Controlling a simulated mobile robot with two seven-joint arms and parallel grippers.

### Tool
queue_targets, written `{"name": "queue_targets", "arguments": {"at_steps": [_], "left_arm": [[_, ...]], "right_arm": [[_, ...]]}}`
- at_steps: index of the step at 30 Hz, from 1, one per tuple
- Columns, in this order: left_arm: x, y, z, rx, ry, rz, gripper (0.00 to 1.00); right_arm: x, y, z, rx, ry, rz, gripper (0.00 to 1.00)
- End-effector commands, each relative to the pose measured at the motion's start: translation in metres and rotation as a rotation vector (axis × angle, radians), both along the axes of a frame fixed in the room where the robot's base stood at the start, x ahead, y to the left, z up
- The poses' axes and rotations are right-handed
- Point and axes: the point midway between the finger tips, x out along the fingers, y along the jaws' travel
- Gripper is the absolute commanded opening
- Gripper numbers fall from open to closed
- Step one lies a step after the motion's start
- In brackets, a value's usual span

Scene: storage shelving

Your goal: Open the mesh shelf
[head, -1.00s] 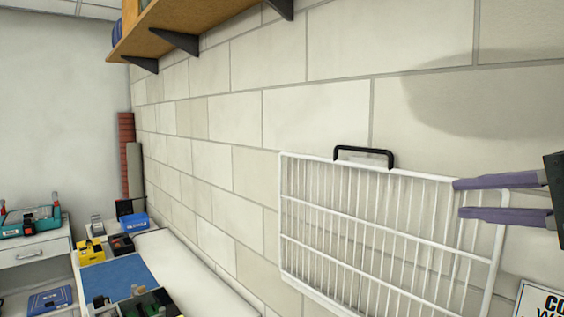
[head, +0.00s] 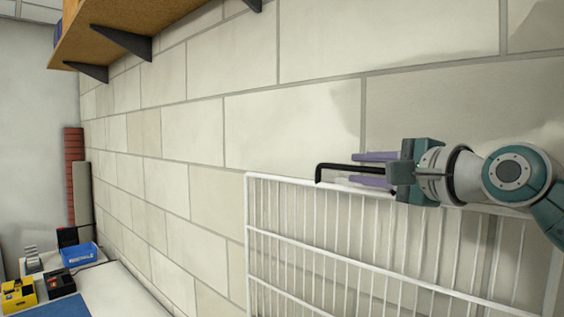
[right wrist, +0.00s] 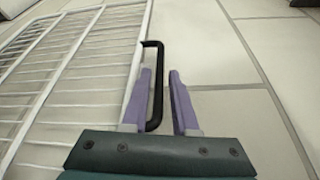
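The mesh shelf (head: 340,250) is a white wire rack folded flat against the block wall, upright. It also shows in the right wrist view (right wrist: 70,75). A black handle (head: 335,167) stands at its top edge, partly hidden in the head view by my right gripper (head: 372,169). In the right wrist view the handle (right wrist: 156,75) has its outer bar between the two purple fingers of my right gripper (right wrist: 161,95), close to the left finger. A gap shows by the right finger, so the gripper is open around the bar. My left gripper is not in view.
A wooden wall shelf (head: 165,30) on dark brackets is high at the upper left. A bench with a blue bin (head: 79,254) and a yellow item (head: 18,294) stands at the lower left. The wall above the mesh is bare.

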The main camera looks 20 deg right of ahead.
Motion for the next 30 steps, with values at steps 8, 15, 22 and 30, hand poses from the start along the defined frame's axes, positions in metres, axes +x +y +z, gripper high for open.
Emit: {"name": "queue_targets", "arguments": {"at_steps": [8,15,22,30], "left_arm": [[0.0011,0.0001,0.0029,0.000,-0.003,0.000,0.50],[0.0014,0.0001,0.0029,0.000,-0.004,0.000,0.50],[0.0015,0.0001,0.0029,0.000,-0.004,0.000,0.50],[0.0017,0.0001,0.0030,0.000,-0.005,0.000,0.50]], "right_arm": [[0.0141,0.0024,-0.0014,-0.001,0.001,0.000,0.27],[0.0142,0.0024,-0.0016,-0.001,0.000,0.000,0.25],[0.0140,0.0023,-0.0017,-0.001,0.001,0.000,0.00],[0.0139,0.0023,-0.0018,-0.001,0.001,0.000,0.00]]}}
